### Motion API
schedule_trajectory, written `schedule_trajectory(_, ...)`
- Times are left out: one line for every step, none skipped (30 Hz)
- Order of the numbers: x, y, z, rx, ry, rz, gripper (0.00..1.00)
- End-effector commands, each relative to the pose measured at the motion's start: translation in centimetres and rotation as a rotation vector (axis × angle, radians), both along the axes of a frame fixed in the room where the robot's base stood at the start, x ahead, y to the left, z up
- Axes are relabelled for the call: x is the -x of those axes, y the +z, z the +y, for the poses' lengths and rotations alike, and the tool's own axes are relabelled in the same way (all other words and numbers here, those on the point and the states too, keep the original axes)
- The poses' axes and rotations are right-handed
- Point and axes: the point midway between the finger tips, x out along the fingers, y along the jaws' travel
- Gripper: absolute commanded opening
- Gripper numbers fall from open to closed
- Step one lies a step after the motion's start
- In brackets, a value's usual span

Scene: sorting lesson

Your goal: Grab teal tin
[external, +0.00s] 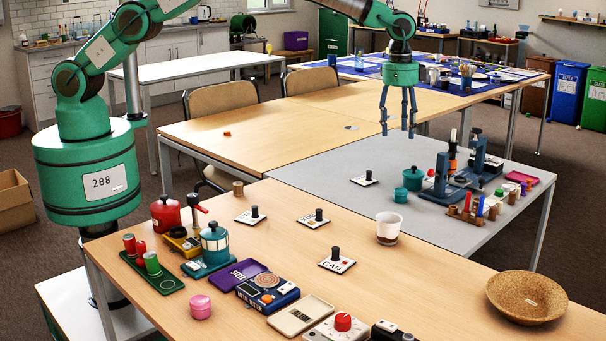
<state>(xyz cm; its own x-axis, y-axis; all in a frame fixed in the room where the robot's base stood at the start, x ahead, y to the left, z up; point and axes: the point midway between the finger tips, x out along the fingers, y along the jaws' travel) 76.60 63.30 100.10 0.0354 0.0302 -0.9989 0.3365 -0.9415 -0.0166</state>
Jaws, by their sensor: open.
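A round teal tin (413,180) stands on the grey table (345,178), left of a dark blue press-like stand (441,185). A smaller teal piece (401,195) lies right in front of it. Another teal lidded pot (215,242) stands on a teal base at the left of the wooden table. I cannot tell from the picture which teal thing bears the task's name. My gripper (398,131) is open and empty, fingers pointing down. It hangs in the air above the grey table, apart from the tin and above it in the picture.
The blue stand and a rack of coloured pegs (479,208) crowd the tin's right side. A black-knobbed CAN card (337,261), a clear cup (389,228) and a cork bowl (527,296) are on the front table (440,285).

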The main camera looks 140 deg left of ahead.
Motion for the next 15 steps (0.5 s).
schedule_trajectory(0.4,-1.9,1.3,0.006,0.007,0.007,0.57)
schedule_trajectory(0.6,-2.8,2.0,0.008,0.01,0.011,0.57)
schedule_trajectory(1.0,-3.8,2.9,0.012,0.015,0.014,0.57)
schedule_trajectory(1.2,-4.7,3.5,0.015,0.017,0.018,0.57)
schedule_trajectory(1.4,-5.4,4.1,0.016,0.02,0.019,0.57)
schedule_trajectory(1.7,-6.4,4.8,0.02,0.023,0.022,0.57)
schedule_trajectory(1.9,-6.9,5.2,0.022,0.026,0.025,0.57)
schedule_trajectory(2.1,-7.5,5.7,0.022,0.028,0.027,0.57)
schedule_trajectory(2.3,-8.2,6.1,0.025,0.031,0.029,0.57)
schedule_trajectory(2.5,-8.6,6.4,0.026,0.032,0.03,0.57)
schedule_trajectory(2.6,-9.0,6.7,0.027,0.033,0.031,0.57)
schedule_trajectory(2.7,-9.4,6.9,0.029,0.034,0.033,0.57)
schedule_trajectory(2.8,-9.6,7.1,0.029,0.034,0.033,0.57)
schedule_trajectory(2.9,-9.7,7.2,0.029,0.035,0.033,0.57)
schedule_trajectory(2.9,-9.9,7.3,0.031,0.035,0.034,0.57)
